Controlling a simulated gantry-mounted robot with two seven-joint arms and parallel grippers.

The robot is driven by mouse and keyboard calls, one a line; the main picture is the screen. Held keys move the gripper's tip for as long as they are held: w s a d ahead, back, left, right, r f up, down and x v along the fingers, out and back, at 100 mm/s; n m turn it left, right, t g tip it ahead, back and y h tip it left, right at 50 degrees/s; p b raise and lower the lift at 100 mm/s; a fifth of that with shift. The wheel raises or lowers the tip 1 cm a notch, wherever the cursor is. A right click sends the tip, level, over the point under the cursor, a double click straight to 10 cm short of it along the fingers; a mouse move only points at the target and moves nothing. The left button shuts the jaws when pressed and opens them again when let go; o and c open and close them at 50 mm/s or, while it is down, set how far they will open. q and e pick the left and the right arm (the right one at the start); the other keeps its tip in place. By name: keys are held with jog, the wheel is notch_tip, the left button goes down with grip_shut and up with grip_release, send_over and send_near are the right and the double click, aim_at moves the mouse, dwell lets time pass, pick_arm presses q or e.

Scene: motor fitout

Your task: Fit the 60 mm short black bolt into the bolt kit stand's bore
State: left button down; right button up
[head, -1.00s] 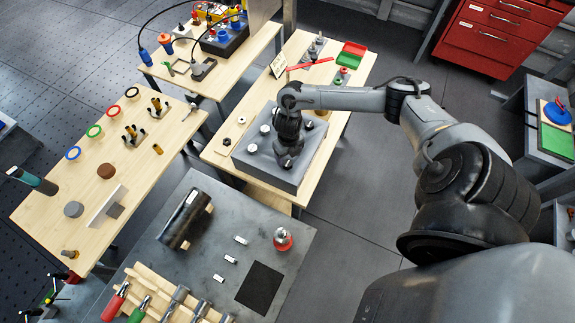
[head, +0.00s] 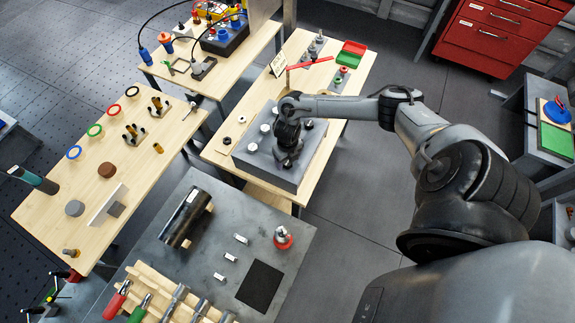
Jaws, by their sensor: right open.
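The grey block with several pale round pegs, which looks like the bolt kit stand (head: 258,167), sits on the middle wooden table. My right gripper (head: 287,164) points down over the right part of its top. It is open, and its fingertips are small and dark against the block. I cannot tell whether a bolt stands between or below them. The 60 mm short black bolt cannot be told apart for sure. A small dark hex piece (head: 227,141) lies on the table just left of the block. The bore under the gripper is hidden. My left gripper is out of view.
A dark bench (head: 212,240) in front holds a black cylinder (head: 186,217) and several small white parts. The left wooden table (head: 60,205) holds coloured rings.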

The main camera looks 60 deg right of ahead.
jog(key=shift+f, duration=0.1)
jog(key=shift+c, duration=0.4)
grip_shut()
